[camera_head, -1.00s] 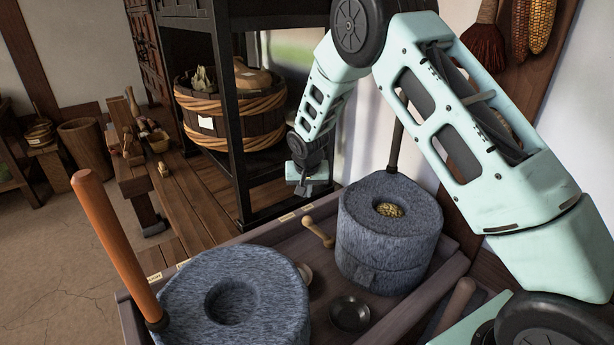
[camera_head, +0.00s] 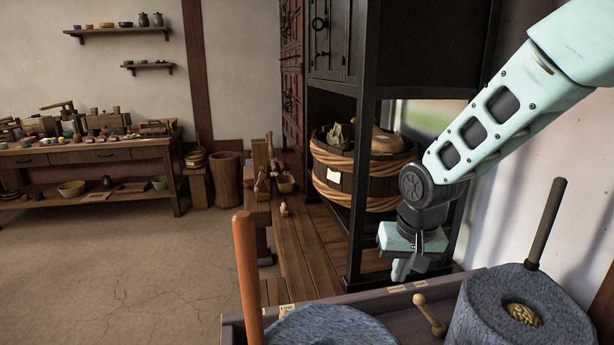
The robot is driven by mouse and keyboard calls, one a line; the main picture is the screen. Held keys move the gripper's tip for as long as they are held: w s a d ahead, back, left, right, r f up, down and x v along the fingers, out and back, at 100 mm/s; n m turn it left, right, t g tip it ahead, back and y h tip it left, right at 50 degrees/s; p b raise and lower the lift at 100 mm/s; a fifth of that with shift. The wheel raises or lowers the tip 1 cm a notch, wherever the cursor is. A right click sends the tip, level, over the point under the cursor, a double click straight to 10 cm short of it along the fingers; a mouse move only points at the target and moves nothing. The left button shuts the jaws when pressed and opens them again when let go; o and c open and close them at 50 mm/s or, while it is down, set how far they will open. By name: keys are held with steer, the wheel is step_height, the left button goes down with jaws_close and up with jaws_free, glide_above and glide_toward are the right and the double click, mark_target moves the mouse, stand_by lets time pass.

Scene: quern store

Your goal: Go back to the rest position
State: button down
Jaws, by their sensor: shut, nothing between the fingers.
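My gripper (camera_head: 400,270) hangs at the end of my pale green arm, pointing down, right of the picture's middle. Its fingers are together and hold nothing. It is in front of the dark shelf frame and above the far edge of the wooden tray (camera_head: 357,301). It appears apart from the two stone querns. The right quern (camera_head: 484,311) has grain (camera_head: 522,314) in its hole and a dark upright handle. The left quern (camera_head: 322,328) is cut off by the bottom edge, with an orange-brown wooden handle (camera_head: 245,275) leaning up beside it.
A small wooden mallet (camera_head: 430,315) lies in the tray. A rope-bound tub (camera_head: 355,175) stands in the dark shelf (camera_head: 358,230) behind my gripper. A low bench (camera_head: 305,255) is left of it. A long table (camera_head: 90,154) stands far left. The floor (camera_head: 130,255) between is clear.

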steer(key=s+a+r+n+g, duration=0.1)
steer(key=s+a+r+n, duration=0.15)
steer(key=s, duration=0.65)
steer(key=s+a+r+n+g, duration=0.1)
steer(key=s+n, duration=0.2)
steer(key=s, duration=0.7)
steer(key=s+a+r+n, duration=0.1)
steer(key=s+n, duration=0.2)
steer(key=s, duration=0.6)
step_height(320, 180, up, 13)
steer(key=p, duration=1.3)
steer(key=shift+w, duration=0.3)
